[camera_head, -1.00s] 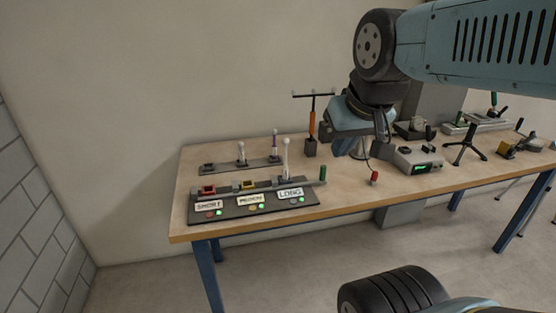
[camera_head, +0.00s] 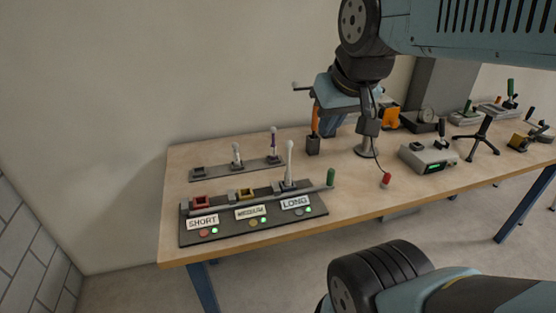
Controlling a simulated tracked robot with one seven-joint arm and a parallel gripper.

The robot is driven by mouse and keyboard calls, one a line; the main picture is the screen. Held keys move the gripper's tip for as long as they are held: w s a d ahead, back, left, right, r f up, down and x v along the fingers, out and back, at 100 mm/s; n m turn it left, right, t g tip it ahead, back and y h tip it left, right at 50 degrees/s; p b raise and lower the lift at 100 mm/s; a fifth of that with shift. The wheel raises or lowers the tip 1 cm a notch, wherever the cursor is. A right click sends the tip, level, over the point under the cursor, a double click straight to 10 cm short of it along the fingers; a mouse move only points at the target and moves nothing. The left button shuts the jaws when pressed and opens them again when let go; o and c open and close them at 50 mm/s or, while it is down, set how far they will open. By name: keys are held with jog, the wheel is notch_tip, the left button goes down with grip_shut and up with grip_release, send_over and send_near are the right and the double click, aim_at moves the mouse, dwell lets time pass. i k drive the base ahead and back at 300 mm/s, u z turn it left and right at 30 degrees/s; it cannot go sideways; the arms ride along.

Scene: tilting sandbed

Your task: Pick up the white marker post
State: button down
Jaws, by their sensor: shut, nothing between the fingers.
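Several slim white posts stand on the bench. The tallest white post (camera_head: 289,163) stands upright in the slot marked LONG on the front dark panel. A shorter white post (camera_head: 237,156) stands upright on the grey back strip (camera_head: 217,174). A post with a purple band (camera_head: 274,145) stands to its right. My gripper (camera_head: 328,127) points down to the right of these posts, apart from them, and looks empty. Its fingers are small and partly hidden, but appear closed. It overlaps the T-handled tool in the view.
The T-handled tool (camera_head: 314,122) stands in a dark block (camera_head: 313,146). The front panel (camera_head: 240,231) has SHORT, MEDIUM and LONG labels and lit lamps. A grey meter box (camera_head: 428,158) and red-capped item (camera_head: 386,180) lie rightward.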

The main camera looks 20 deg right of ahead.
aim_at(288, 144)
jog(key=z, duration=0.05)
jog(key=k, duration=0.45)
jog(key=u, duration=1.3)
jog(key=k, duration=0.65)
jog(key=i, duration=0.5)
jog(key=z, duration=0.1)
